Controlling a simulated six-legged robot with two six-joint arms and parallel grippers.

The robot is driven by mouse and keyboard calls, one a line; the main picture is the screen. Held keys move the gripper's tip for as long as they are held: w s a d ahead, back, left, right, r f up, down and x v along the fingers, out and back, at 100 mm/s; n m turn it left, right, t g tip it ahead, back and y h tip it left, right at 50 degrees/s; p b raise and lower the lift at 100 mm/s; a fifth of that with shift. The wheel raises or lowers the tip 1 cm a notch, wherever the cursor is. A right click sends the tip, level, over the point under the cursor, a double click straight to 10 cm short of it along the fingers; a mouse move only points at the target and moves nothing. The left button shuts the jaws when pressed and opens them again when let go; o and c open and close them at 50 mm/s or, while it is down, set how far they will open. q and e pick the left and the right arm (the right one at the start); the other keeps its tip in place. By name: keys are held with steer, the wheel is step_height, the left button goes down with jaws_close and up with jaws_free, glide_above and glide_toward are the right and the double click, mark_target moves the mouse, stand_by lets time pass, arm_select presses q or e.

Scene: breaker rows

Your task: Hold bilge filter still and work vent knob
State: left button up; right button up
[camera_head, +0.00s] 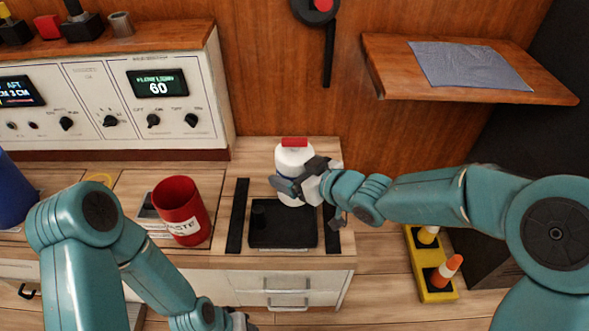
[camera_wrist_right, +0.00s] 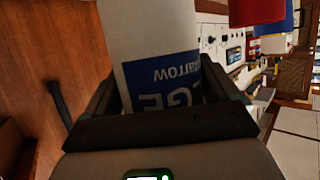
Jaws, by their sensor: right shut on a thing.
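The bilge filter is a white bottle (camera_head: 293,160) with a red cap, upright at the back of the counter behind a black tray. In the right wrist view its blue label (camera_wrist_right: 160,75) shows between the fingers, with "GE" readable. My right gripper (camera_head: 292,188) is shut on the bottle from the right side. My left gripper (camera_head: 240,320) is barely visible at the bottom edge, low in front of the drawers, and its fingers cannot be made out. Several black knobs (camera_head: 153,120) sit on the white panel at left; their labels are too small to tell which is the vent knob.
A red waste cup (camera_head: 180,212) stands on the counter left of the black tray (camera_head: 283,237). A blue container (camera_head: 12,195) is at far left. A wooden shelf (camera_head: 400,80) with a grey cloth overhangs at right. A yellow holder (camera_head: 421,270) is below right.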

steer(key=shift+f+b, duration=2.35)
steer(key=shift+f, duration=0.45)
arm_select(q)
steer(key=w+a+f+t+b, duration=0.1)
steer(key=w+f+b, duration=0.4)
steer(key=f, duration=0.5)
steer(key=shift+w+a+f+t+y+b, duration=0.3)
steer(key=shift+a+t+b, duration=0.1)
steer(key=shift+t+b, duration=0.2)
arm_select(e)
steer(key=shift+f, duration=4)
arm_select(q)
steer(key=shift+r, duration=0.1)
arm_select(e)
steer(key=shift+f, duration=0.25)
arm_select(q)
steer(key=shift+c, duration=0.3)
